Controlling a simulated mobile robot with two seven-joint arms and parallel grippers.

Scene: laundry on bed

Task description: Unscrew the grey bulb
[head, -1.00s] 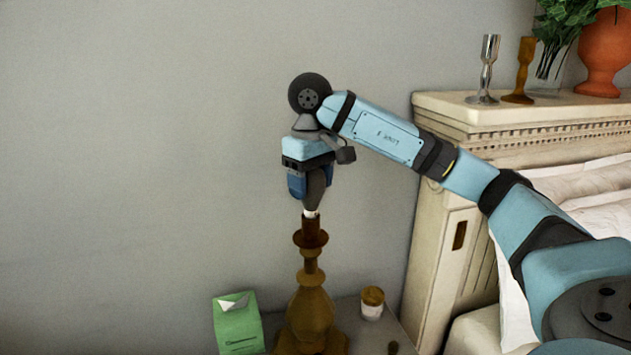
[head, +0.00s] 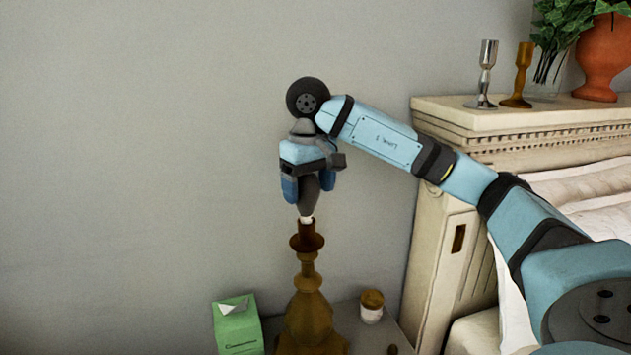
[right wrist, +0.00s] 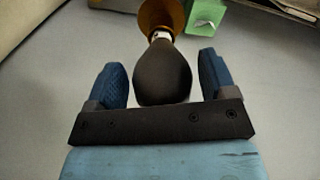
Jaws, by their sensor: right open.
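The grey bulb (head: 309,196) points up from the top of the brown lamp base (head: 311,312), its pale neck just above the socket. In the right wrist view the dark bulb (right wrist: 162,72) lies between the two blue fingers, with a gap on each side. My right gripper (head: 308,188) points down over the bulb from above. It is open, and its fingers (right wrist: 160,80) do not touch the bulb in the wrist view. Whether the neck is still seated in the socket is hard to tell. My left gripper is not in view.
A cream headboard (head: 437,250) is to the right, with candlesticks (head: 487,73) and an orange vase (head: 602,60) on top. The wall side at left is free.

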